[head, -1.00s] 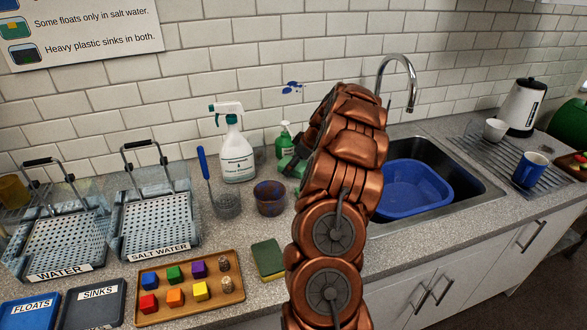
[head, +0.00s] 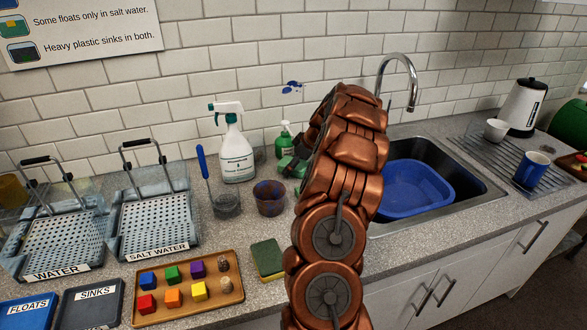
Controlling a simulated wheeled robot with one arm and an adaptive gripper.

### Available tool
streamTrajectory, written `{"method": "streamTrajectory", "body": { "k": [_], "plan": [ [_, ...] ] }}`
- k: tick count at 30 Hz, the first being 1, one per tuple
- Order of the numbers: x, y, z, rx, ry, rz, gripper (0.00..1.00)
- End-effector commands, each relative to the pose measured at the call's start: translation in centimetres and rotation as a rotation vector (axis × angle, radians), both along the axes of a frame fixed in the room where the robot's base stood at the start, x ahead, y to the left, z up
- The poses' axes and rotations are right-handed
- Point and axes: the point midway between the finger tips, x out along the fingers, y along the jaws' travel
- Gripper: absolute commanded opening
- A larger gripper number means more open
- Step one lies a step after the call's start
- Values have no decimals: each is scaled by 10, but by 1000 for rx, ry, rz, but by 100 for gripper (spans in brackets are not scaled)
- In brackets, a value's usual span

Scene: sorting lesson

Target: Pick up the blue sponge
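I see no blue sponge in the head view. The one sponge I can make out (head: 267,257) has a dark green top and a yellowish side; it lies flat on the counter, just right of the wooden block tray and left of my copper-coloured arm. My arm rises through the middle of the picture and bends toward the wall. A dark green shape (head: 291,165) shows beside the arm, too partly covered to identify.
The wooden tray (head: 238,299) holds several coloured blocks. Two clear tanks labelled WATER and SALT WATER (head: 158,253) stand left. A spray bottle (head: 237,158) and a cup (head: 269,198) stand behind the sponge. Right are a blue basin (head: 420,190) in the sink, a blue mug (head: 530,170) and a kettle (head: 523,107).

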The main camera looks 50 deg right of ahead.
Motion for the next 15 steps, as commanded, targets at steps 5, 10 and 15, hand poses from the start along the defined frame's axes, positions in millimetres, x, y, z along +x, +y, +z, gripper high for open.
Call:
{"method": "streamTrajectory", "body": {
  "k": [5,10,15],
  "plan": [
    [0,0,0,0,0,0,97],
    [0,0,0,0,0,0,86],
    [0,0,0,0,0,0,69]
  ]
}}
